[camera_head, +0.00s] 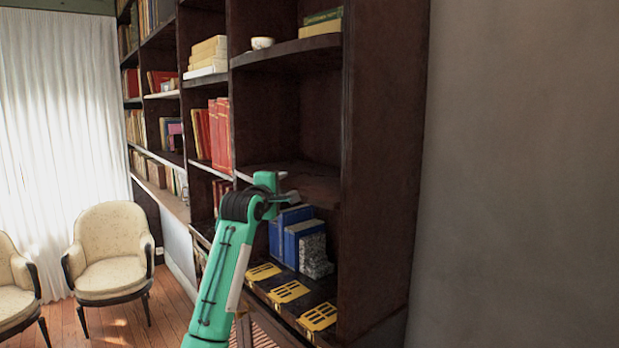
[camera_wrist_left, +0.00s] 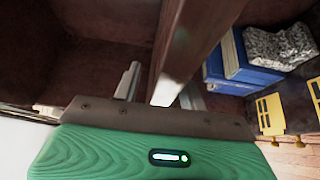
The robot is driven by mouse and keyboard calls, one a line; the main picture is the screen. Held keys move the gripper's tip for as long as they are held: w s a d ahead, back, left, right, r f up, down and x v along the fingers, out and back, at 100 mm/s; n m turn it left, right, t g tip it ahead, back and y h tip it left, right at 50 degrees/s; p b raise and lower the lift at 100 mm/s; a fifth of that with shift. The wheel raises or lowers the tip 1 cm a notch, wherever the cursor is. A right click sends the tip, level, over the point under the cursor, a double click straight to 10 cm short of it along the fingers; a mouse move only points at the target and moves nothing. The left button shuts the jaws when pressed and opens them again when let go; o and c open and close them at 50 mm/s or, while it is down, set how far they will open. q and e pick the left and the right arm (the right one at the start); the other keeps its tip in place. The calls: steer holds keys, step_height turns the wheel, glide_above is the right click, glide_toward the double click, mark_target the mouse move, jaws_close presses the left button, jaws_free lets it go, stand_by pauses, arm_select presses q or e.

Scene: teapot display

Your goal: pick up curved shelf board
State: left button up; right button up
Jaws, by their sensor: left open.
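The curved shelf board (camera_head: 312,180) is a dark brown wooden shelf in the right bay of the bookcase, with nothing seen standing on it. My left gripper (camera_head: 283,184) is at its front edge, partly covering it in the head view. In the left wrist view the board (camera_wrist_left: 188,45) shows edge-on, running up from between the two grey fingers of my open left gripper (camera_wrist_left: 160,88). I cannot tell whether either finger touches it. My right gripper is not in view.
Blue books (camera_head: 290,236) and a speckled grey block (camera_head: 315,257) stand on the level below. Several yellow plates (camera_head: 288,291) lie in front of them. An upper shelf (camera_head: 290,50) holds a white bowl (camera_head: 262,43). Cream armchairs (camera_head: 108,254) stand at left.

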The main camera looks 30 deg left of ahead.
arm_select(q)
jaws_close()
stand_by(1.2)
steer(key=shift+r, duration=0.1)
